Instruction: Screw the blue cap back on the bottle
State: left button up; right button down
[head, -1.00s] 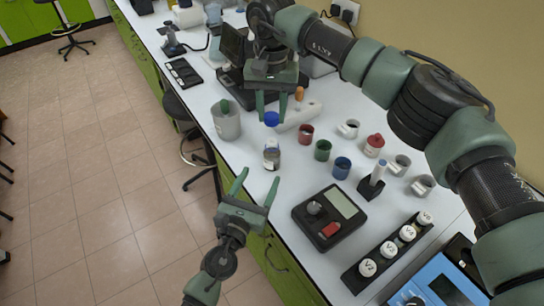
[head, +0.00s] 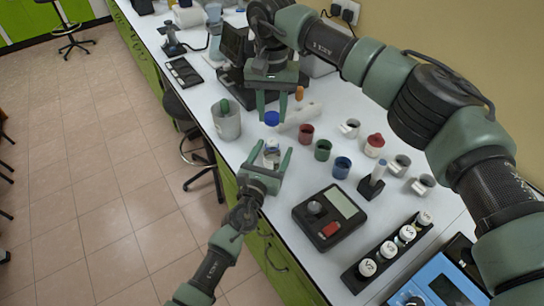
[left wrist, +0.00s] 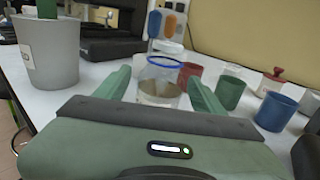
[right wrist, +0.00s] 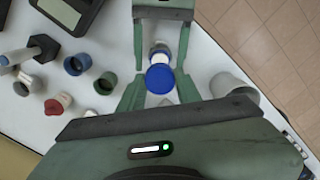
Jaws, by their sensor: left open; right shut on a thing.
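The blue cap (head: 271,118) is held between the fingertips of my right gripper (head: 273,108), raised above the bench. It also shows in the right wrist view (right wrist: 159,77), in front of part of the bottle. The clear bottle (head: 271,157) stands upright and uncapped on the bench, below the cap and apart from it. My left gripper (head: 270,165) is open, its fingers on either side of the bottle. The left wrist view shows the bottle (left wrist: 158,92) between the spread fingers, with a blue ring near its top. I cannot tell whether either finger touches it.
A grey beaker (head: 227,122) stands left of the bottle. Red (head: 306,134), green (head: 322,150) and blue (head: 342,167) cups stand to its right. A black scale (head: 330,216) lies nearer. The bench's front edge is close to the bottle.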

pick_arm(q)
grip_shut()
pick_arm(e)
jog(key=shift+f, duration=2.5)
jog(key=shift+f, duration=0.1)
jog(key=shift+f, duration=0.8)
jog(key=shift+f, duration=0.55)
